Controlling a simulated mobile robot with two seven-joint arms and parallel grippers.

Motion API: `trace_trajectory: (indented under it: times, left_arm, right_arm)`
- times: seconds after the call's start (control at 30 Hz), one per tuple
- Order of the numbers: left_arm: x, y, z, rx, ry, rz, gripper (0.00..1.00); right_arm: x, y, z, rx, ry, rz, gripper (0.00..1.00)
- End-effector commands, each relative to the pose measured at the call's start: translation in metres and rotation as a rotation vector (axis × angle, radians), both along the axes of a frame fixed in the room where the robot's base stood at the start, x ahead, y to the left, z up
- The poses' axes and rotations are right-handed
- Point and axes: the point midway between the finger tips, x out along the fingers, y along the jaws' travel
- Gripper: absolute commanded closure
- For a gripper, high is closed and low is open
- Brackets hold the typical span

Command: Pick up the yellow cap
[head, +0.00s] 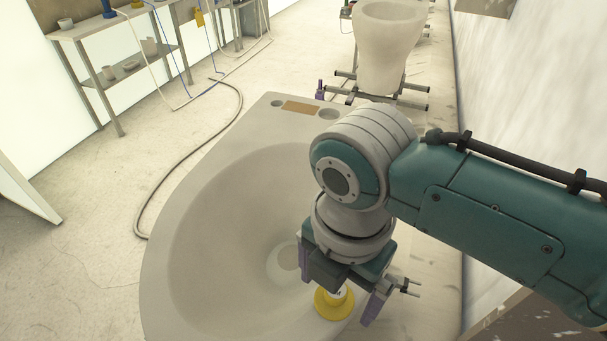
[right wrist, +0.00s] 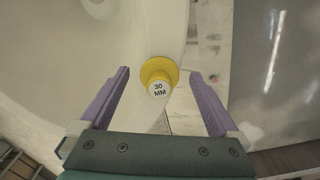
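The yellow cap (head: 334,303) sits at the near right rim of a pale washbasin, partly hidden under my right gripper in the head view. In the right wrist view the yellow cap (right wrist: 158,72) has a wide flange and a white face marked "30 MM". My right gripper (head: 338,300) is above it, pointing down. In the right wrist view its purple fingers (right wrist: 158,75) are wide apart, one on each side of the cap, with gaps between. Nothing is held. My left gripper is in neither view.
The washbasin (head: 215,220) has a deep bowl with a drain, and holes at its far end. Behind it a toilet-shaped ceramic (head: 388,50) stands on a metal frame. A shelf (head: 115,55) stands at the far left. A hose (head: 190,147) lies on the floor.

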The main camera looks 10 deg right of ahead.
Motion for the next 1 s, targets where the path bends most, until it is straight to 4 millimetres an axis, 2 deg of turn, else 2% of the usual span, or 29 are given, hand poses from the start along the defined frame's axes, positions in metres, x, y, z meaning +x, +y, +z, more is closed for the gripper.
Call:
trace_trajectory:
  times: [0.07,0.77,1.0]
  left_arm:
    - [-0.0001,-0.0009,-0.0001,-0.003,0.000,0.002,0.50]
    - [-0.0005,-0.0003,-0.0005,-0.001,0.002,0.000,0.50]
    - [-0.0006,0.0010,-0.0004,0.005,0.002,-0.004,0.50]
  right_arm:
    - [0.0000,0.0000,0.0002,0.000,0.000,0.000,0.13]
    - [0.0001,-0.0002,0.0004,0.000,0.000,-0.001,0.92]
    - [0.0003,0.0000,0.0011,0.000,0.000,-0.001,0.92]
